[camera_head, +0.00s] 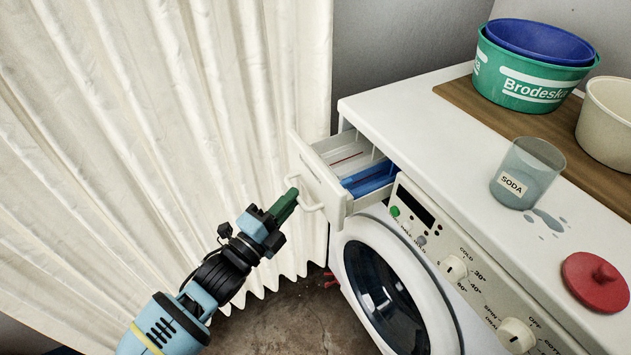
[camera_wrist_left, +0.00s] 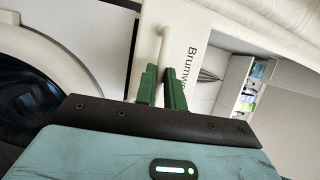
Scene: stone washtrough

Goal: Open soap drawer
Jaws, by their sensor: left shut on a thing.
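The soap drawer (camera_head: 345,170) of the white washing machine is pulled out from the machine's upper left corner. Its inside shows white compartments and a blue insert (camera_head: 370,178). The drawer's pale front carries a bar handle (camera_head: 303,190). My left gripper (camera_head: 290,197) is at the handle with its green fingers shut on it. In the left wrist view the green fingers (camera_wrist_left: 162,82) are closed around the handle bar (camera_wrist_left: 163,45), beside the lettered drawer front (camera_wrist_left: 186,45). My right gripper is not in view.
A pleated white curtain (camera_head: 150,110) hangs to the left, close behind the drawer front. On the machine top (camera_head: 450,130) stand a SODA cup (camera_head: 528,172), a red lid (camera_head: 596,282), a green tub (camera_head: 525,80) and a cream bowl (camera_head: 606,120). The round door (camera_head: 385,285) is below.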

